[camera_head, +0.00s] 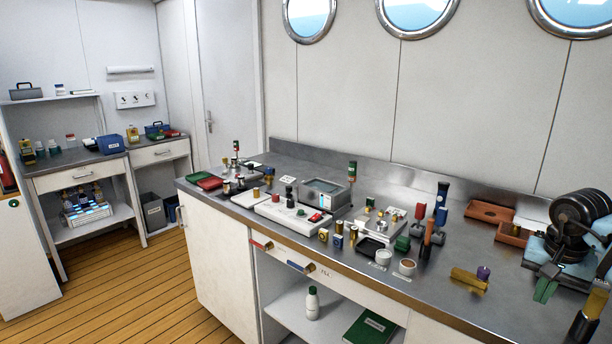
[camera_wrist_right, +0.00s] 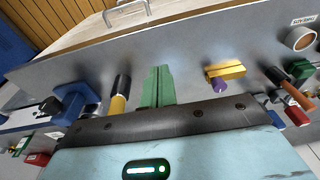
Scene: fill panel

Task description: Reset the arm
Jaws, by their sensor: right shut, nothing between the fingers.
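My right arm enters the head view at the far right, with dark round joints and a pale blue wrist. My right gripper (camera_head: 545,290) has green fingers, which are shut with nothing between them. It hangs over the right end of the steel counter (camera_head: 440,275). The fingers also show in the right wrist view (camera_wrist_right: 157,88), side by side and pointing toward the counter's front edge. A brass-coloured block (camera_head: 469,281) with a purple-topped piece (camera_head: 483,272) lies left of the gripper, apart from it. My left gripper is not in view.
A black-and-brass cylinder (camera_head: 584,325) is close to the gripper. An orange tray (camera_head: 493,212) lies behind. Two small cups (camera_head: 407,267), a grey box device (camera_head: 325,195) and several small fittings crowd the counter's middle. The counter front between cups and brass block is clear.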

